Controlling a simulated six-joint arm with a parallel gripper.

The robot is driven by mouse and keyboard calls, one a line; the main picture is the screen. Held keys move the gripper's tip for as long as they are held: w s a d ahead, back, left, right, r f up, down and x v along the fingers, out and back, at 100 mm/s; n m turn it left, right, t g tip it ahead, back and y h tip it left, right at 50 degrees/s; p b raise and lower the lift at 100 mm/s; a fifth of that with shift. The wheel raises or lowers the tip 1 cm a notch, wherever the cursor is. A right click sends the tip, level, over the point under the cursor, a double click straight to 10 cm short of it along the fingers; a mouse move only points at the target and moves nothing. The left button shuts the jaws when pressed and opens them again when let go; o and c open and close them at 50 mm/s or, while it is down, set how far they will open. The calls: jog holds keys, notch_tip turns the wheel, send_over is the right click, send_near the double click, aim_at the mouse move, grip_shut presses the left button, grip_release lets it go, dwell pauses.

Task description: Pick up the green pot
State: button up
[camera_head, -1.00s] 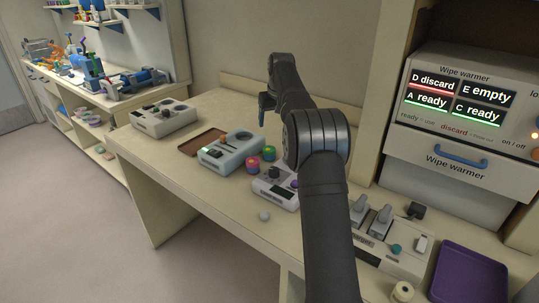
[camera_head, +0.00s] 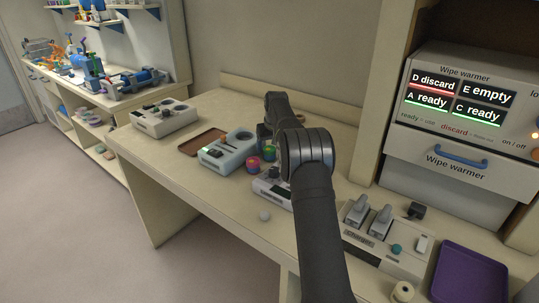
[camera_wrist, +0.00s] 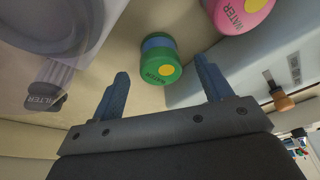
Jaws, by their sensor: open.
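My gripper (camera_wrist: 162,72) is open and empty, and I see no contact with the pot. In the head view the green pot (camera_head: 268,154) stands on the bench, and my arm reaches over beside it, hiding most of the gripper.
A pink pot (camera_wrist: 241,12) marked WATER stands close to the green one. It also shows in the head view (camera_head: 253,164). A pale blue device (camera_head: 226,150) is to their left. A grey part marked FILTER (camera_wrist: 48,85) is near the left finger. A purple tray (camera_head: 468,275) is at right.

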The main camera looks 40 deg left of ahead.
aim_at(270, 149)
jog(key=x, duration=0.4)
jog(key=shift+f, duration=0.1)
jog(key=shift+c, duration=0.4)
jog(key=c, duration=1)
